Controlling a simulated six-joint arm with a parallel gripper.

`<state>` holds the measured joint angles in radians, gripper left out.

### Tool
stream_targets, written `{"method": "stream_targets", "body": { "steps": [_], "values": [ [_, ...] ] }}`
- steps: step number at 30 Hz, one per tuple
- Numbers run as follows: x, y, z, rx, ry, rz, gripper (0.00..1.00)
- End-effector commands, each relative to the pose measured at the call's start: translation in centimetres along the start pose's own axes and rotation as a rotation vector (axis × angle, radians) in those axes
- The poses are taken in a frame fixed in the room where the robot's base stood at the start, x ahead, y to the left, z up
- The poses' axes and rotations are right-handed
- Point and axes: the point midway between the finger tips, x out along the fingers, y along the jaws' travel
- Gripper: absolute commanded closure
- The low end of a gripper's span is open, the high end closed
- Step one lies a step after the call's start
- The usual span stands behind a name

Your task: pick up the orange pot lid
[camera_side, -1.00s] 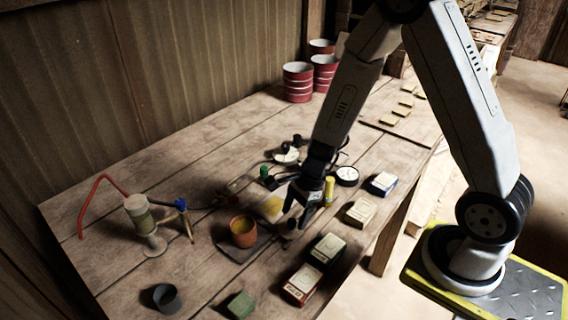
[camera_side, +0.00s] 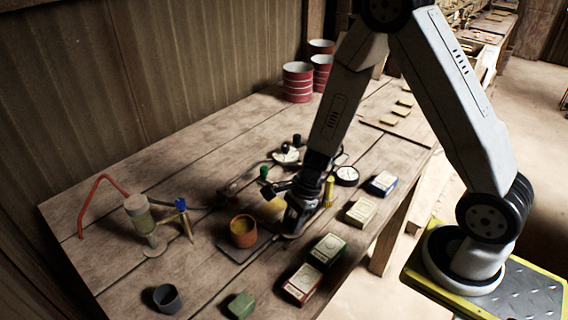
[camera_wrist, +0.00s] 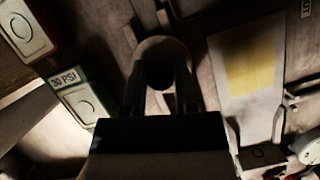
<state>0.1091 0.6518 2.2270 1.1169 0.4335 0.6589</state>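The orange pot (camera_side: 243,230) stands upright and uncovered on a dark square plate (camera_side: 236,252) in the side view. My gripper (camera_side: 291,230) is low over the table just right of the pot, pointing down. In the wrist view, a dim round piece with a dark raised middle, which looks like the pot lid (camera_wrist: 160,44), lies beneath my gripper (camera_wrist: 161,84). The two fingers are apart, one on each side of the dark middle. I cannot tell whether they touch it. The lid's colour is lost in shadow, and my gripper hides it in the side view.
A card with a yellow patch (camera_wrist: 251,66) lies beside my gripper. Several small labelled boxes, such as the green one (camera_side: 328,249), line the table's right edge. Gauges and valves (camera_side: 287,155) sit behind. A grey cup (camera_side: 167,298) stands at the front.

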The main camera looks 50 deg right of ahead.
Motion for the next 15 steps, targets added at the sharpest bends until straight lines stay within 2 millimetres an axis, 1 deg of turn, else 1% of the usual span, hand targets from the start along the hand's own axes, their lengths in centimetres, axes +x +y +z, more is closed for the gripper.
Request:
{"method": "stream_targets", "body": {
  "steps": [1, 3, 15],
  "values": [
    [-0.01, 0.00, 0.00, 0.000, 0.000, 0.000, 0.82],
    [-0.01, 0.00, 0.00, 0.000, 0.000, 0.000, 1.00],
    [-0.17, -0.03, 0.08, 0.000, 0.000, -0.001, 1.00]
  ]
}}
